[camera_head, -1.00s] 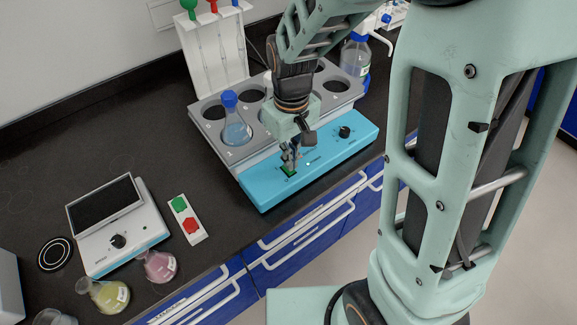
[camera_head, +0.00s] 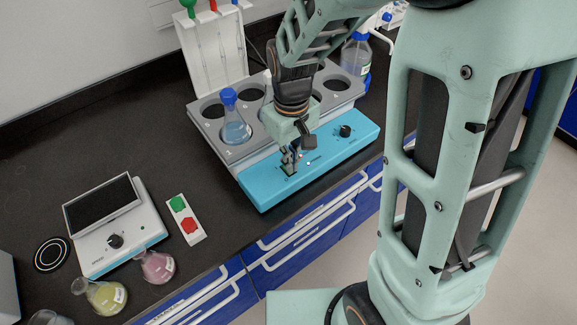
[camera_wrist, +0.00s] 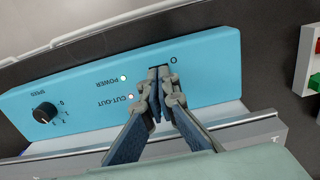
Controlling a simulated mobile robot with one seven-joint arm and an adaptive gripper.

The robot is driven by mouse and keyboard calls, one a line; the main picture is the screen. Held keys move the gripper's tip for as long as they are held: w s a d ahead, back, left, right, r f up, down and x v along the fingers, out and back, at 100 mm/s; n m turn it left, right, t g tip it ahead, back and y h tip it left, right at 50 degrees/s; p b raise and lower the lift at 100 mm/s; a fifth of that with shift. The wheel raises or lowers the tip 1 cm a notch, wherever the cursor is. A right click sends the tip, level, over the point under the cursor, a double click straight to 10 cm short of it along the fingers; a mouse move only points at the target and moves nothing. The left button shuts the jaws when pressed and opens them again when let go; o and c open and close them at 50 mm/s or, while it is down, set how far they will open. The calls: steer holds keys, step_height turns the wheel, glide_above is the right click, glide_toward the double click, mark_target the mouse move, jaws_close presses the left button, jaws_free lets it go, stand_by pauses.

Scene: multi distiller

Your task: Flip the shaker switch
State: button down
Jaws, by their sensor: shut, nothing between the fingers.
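The shaker (camera_head: 310,160) has a blue front panel and a grey top with round wells. Its switch sits at the left part of the panel; in the wrist view the switch (camera_wrist: 159,70) shows as a dark shape, mostly hidden behind the fingertips. My gripper (camera_head: 290,160) is shut and empty, its fingertips at the switch; whether they touch it I cannot tell. A black speed knob (camera_head: 345,131) is on the panel.
A blue-capped flask (camera_head: 235,122) stands in a shaker well, and a blue-capped bottle (camera_head: 355,55) is behind. A button box (camera_head: 187,219), a device with a screen (camera_head: 115,225), and yellow (camera_head: 103,295) and pink (camera_head: 157,266) flasks stand at left.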

steer(key=shift+f, duration=0.35)
steer(key=shift+r, duration=0.1)
steer(key=shift+r+p, duration=2.55)
steer(key=shift+r, duration=0.95)
